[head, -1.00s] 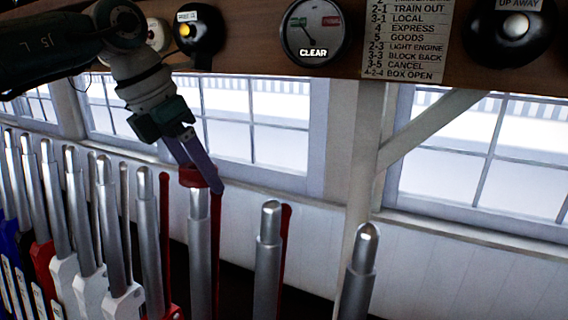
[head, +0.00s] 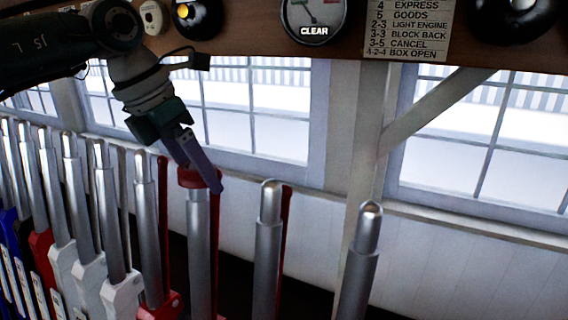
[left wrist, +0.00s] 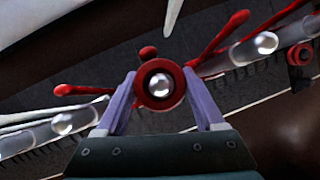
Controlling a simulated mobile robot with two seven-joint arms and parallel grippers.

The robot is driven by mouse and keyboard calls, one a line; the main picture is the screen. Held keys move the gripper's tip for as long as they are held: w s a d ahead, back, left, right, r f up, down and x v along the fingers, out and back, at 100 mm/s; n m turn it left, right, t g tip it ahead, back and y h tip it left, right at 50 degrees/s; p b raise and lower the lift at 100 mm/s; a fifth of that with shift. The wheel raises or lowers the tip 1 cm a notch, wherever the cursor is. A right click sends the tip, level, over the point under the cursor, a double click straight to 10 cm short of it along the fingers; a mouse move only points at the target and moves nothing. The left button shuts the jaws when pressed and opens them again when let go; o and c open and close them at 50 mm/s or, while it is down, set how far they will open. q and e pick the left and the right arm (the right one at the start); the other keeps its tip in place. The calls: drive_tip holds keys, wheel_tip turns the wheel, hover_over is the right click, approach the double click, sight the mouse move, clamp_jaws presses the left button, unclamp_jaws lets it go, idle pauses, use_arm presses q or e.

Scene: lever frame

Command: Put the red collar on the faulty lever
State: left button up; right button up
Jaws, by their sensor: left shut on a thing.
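My left gripper (head: 197,165) is shut on the red collar (head: 190,178), at the top of a silver lever (head: 201,245) left of the picture's middle. In the left wrist view the collar (left wrist: 146,96) sits between the two purple fingers. The lever's shiny tip (left wrist: 160,86) shows inside the ring, and the collar appears to be around it. The head view hides the tip behind collar and fingers. No marking shows that this lever is faulty. My right gripper is in neither view.
More silver levers stand close by on the left, with red, white and blue lower parts. Two levers (head: 268,235) (head: 359,260) stand to the right. A shelf with instruments (head: 314,18) runs above, and windows (head: 265,110) lie behind.

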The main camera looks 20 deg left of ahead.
use_arm(q)
drive_tip(key=shift+s+f+b, duration=0.1)
drive_tip(key=shift+f+b, duration=0.2)
drive_tip(key=shift+f, duration=0.25)
drive_tip(key=o, duration=1.2)
drive_tip(key=shift+o, duration=0.2)
drive_tip(key=shift+r, duration=0.15)
drive_tip(key=p+v, duration=0.8)
drive_tip(key=shift+s+a+r, duration=0.1)
drive_tip(key=shift+s+r, duration=0.05)
drive_tip(key=shift+r, duration=0.25)
